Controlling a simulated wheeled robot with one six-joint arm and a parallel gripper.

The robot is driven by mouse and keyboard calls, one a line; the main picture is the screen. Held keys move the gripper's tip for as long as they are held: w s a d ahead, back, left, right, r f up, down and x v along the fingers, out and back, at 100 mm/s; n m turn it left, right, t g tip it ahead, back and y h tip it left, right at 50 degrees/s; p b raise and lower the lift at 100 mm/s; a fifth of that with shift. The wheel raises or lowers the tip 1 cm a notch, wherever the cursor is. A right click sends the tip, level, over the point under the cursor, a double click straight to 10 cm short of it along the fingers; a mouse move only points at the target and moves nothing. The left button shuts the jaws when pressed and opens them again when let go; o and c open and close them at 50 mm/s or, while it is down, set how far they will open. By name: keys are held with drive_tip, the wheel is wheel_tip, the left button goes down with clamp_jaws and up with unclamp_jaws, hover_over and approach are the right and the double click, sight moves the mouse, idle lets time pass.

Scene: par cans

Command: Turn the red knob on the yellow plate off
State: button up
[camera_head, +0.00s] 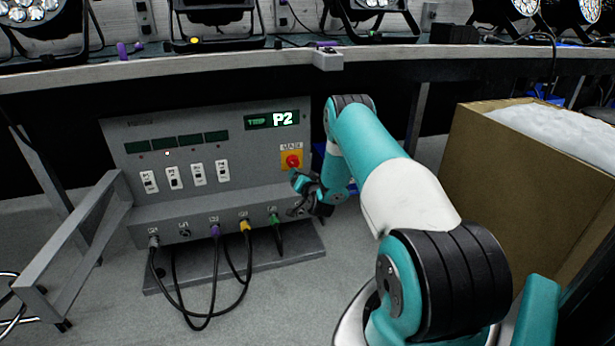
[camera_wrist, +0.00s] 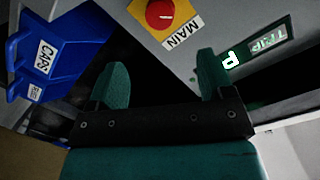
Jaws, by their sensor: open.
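The red knob (camera_head: 292,161) sits on a yellow plate (camera_head: 284,167) at the right side of a grey control panel (camera_head: 130,130), under a label reading MAIN. In the wrist view the red knob (camera_wrist: 160,13) is at the top, on the yellow plate (camera_wrist: 187,20), with the MAIN label beside it. My gripper (camera_head: 300,178) is just below the plate in the head view. In the wrist view its two teal fingers (camera_wrist: 157,78) are spread apart with nothing between them, and the knob lies beyond the fingertips. I cannot tell the exact gap.
A display (camera_head: 272,119) reads TRIP P2. White switches (camera_head: 185,176) and plugged cables (camera_head: 215,231) are on the panel's left and lower front. A blue bin (camera_wrist: 60,50) labelled CAPS is beside the panel. A cardboard box (camera_head: 520,180) stands at right, and stage lights line the table (camera_head: 180,70) above.

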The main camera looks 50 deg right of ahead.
drive_tip(key=shift+v, duration=2.45)
drive_tip(key=shift+f, duration=0.1)
